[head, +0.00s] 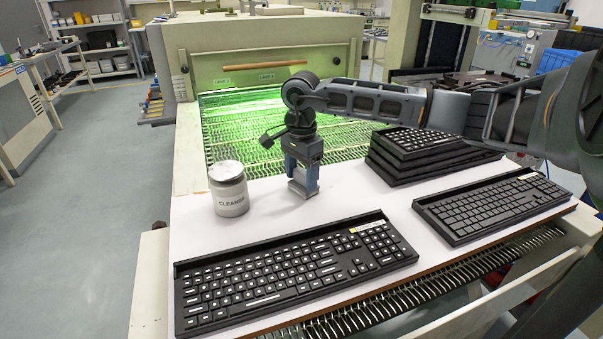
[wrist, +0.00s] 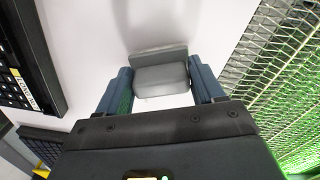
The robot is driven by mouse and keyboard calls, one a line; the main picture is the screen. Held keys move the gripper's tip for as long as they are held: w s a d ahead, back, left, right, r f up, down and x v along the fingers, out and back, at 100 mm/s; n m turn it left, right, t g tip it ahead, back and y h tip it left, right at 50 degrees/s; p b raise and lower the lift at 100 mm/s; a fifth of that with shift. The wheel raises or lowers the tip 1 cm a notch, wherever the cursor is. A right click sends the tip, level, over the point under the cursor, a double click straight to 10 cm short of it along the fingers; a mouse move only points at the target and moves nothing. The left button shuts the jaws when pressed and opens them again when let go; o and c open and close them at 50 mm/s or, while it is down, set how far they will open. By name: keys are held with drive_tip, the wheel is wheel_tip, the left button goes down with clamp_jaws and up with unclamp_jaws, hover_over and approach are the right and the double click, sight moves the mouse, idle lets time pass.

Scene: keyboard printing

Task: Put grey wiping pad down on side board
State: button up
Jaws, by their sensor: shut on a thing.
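The grey wiping pad (wrist: 162,76) sits between the two fingers of my gripper (wrist: 162,90) in the wrist view, with a finger against each side. In the head view my gripper (head: 302,184) points down over the white board (head: 345,205), between the cleaner jar and the keyboard stack. The pad (head: 302,188) shows there as a grey block low between the fingers, at or just above the board surface. I cannot tell whether it touches the board.
A cleaner jar (head: 229,190) stands left of my gripper. One keyboard (head: 290,270) lies in front, another (head: 493,205) at the right. A stack of keyboards (head: 415,152) is behind right. The green-lit mesh conveyor (head: 240,130) runs behind the board.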

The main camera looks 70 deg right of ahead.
sight(301, 173)
drive_tip(key=shift+f, duration=0.2)
drive_tip(key=o, duration=1.3)
drive_tip(key=shift+c, duration=0.2)
drive_tip(key=shift+r, duration=0.15)
wheel_tip(301, 173, up, 12)
drive_tip(key=b, duration=0.1)
